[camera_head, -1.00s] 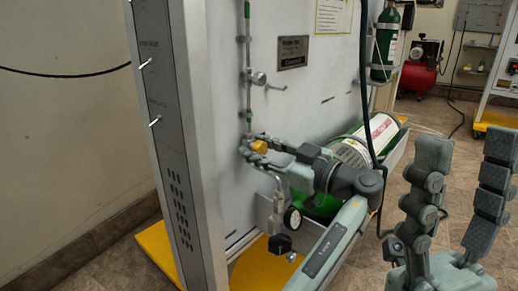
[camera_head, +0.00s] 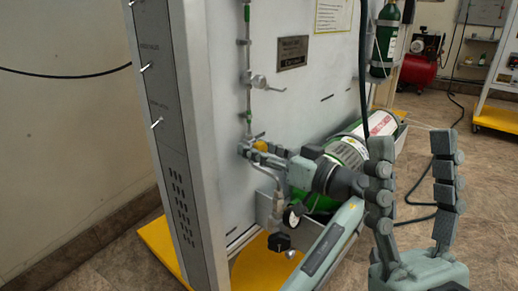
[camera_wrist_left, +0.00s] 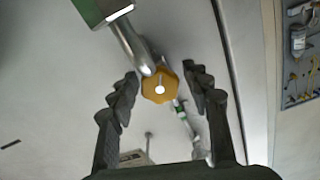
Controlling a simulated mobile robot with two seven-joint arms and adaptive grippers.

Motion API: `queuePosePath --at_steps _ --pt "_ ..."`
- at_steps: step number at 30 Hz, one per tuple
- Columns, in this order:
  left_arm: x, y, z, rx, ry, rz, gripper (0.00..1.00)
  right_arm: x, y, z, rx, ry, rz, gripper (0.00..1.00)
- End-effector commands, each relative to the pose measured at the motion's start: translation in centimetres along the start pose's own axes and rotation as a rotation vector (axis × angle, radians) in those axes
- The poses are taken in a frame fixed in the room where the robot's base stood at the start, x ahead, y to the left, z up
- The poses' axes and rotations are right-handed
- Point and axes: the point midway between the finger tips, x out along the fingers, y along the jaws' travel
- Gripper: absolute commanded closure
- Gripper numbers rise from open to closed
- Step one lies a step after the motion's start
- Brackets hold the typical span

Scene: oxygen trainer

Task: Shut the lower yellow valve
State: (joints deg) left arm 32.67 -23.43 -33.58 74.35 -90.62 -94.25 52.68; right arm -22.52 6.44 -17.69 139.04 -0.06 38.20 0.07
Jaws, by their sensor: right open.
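The lower yellow valve (camera_head: 261,146) is on the trainer's pale panel, partly hidden by my left gripper in the head view. In the left wrist view its yellow lobed knob (camera_wrist_left: 160,87) sits between my left fingertips (camera_wrist_left: 162,74). The left gripper (camera_head: 252,148) is open around the knob, with a narrow gap showing on each side. Whether the fingers touch the knob is too fine to tell. My right gripper (camera_head: 414,148) is open and empty, fingers up, at the right foreground, apart from the panel.
A small silver valve (camera_head: 260,82) sits on the pipe above. A gauge (camera_head: 293,215) and a black knob (camera_head: 279,242) are below the left hand. A green and white cylinder (camera_head: 352,150) lies behind my left arm. Open floor (camera_head: 480,180) lies at the right.

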Motion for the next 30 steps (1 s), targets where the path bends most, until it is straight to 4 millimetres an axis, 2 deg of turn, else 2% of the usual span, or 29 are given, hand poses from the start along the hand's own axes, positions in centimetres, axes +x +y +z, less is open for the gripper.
queuePosePath --at_steps 11,22,30 --pt "-0.5 0.0 -0.1 -0.002 0.001 0.001 0.46 0.1 0.0 -0.1 -0.001 0.003 0.000 0.46" --pt "-6.2 0.1 -0.1 -0.001 0.004 0.001 0.46 0.1 0.0 -0.1 0.000 0.002 0.000 0.46" --pt "-7.5 0.0 0.0 0.000 0.000 0.000 0.46 0.0 0.0 -0.1 0.000 0.002 0.000 0.46"
